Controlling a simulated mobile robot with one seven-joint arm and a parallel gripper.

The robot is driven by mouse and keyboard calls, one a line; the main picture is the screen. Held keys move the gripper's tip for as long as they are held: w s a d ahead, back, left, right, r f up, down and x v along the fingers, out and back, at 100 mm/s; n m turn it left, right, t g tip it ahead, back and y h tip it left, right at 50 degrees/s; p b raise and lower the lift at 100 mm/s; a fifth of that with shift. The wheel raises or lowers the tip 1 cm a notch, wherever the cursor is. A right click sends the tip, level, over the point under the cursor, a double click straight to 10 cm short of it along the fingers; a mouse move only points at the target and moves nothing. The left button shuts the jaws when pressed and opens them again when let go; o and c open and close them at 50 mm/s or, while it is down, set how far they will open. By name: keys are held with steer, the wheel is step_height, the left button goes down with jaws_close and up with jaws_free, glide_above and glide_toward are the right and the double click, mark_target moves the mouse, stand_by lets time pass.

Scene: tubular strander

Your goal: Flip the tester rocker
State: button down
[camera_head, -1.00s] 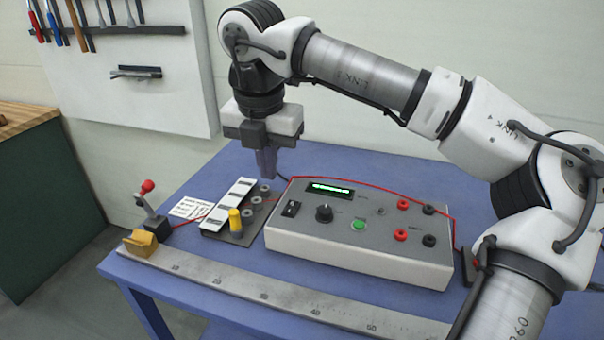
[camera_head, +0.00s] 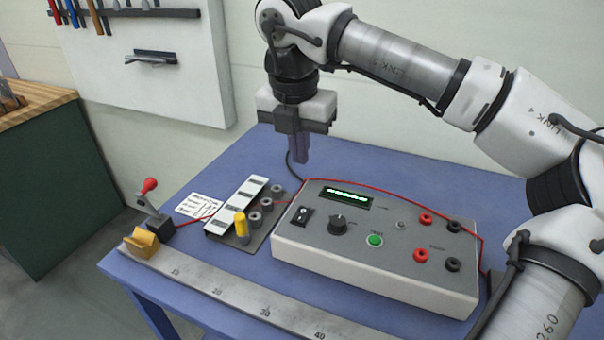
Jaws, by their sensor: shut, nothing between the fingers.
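The tester (camera_head: 375,275) is a light grey box on the blue table, with a lit green display (camera_head: 347,196), a black knob (camera_head: 338,224), a green button (camera_head: 375,240) and red and black sockets. Its black rocker (camera_head: 304,215) sits at the left end of the top panel, with a small white mark on it. My gripper (camera_head: 300,160) points down, shut and empty, above and behind the tester's back left corner. It is apart from the rocker, and nothing hides the rocker.
A terminal block board (camera_head: 245,210) with a yellow post (camera_head: 241,228) stands left of the tester. A red-knobbed lever (camera_head: 150,205) and a yellow block (camera_head: 141,242) are at the left edge. A steel ruler (camera_head: 225,295) runs along the front. A red wire (camera_head: 400,189) crosses behind the tester.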

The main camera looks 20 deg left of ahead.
mark_target(304, 211)
steer(key=f+p, duration=0.1)
steer(key=f, duration=0.3)
steer(key=w+f+p, duration=0.1)
steer(key=f, duration=0.3)
steer(key=f+p, duration=0.1)
steer(key=f, duration=0.4)
steer(key=shift+w, duration=0.4)
